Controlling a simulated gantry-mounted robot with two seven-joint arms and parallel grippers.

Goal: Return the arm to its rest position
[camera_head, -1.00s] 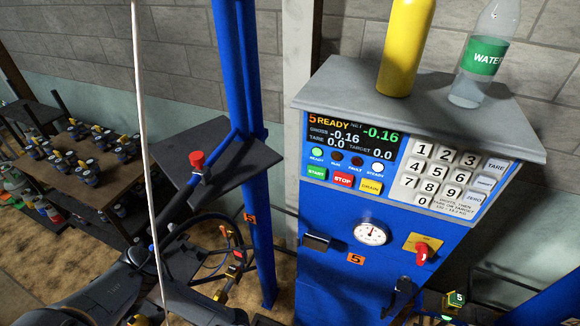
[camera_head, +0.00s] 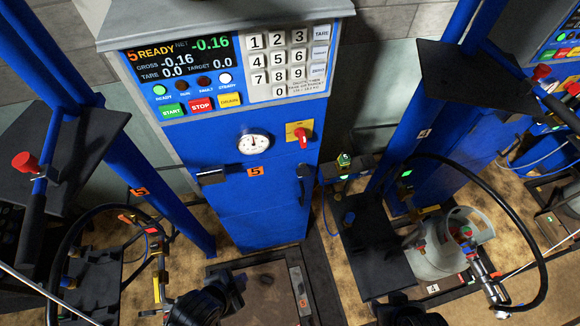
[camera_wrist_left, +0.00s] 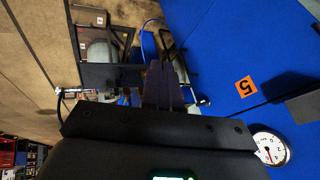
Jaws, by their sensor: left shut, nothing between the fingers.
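My left gripper (camera_head: 236,284) is at the bottom of the head view, dark and partly cut off. It is in front of the low platform (camera_head: 262,290) of the blue scale cabinet (camera_head: 265,205). In the left wrist view its fingers (camera_wrist_left: 165,84) are together, with nothing held. A dark part of my right arm (camera_head: 408,312) shows at the bottom edge of the head view. Its fingers cannot be made out.
The cabinet has a lit display (camera_head: 180,60), a keypad (camera_head: 285,60), a dial gauge (camera_head: 253,142) and a red knob (camera_head: 301,133). Blue posts and dark shelves stand on both sides. A grey gas cylinder (camera_head: 440,255) and a looped black hose (camera_head: 530,215) are at right.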

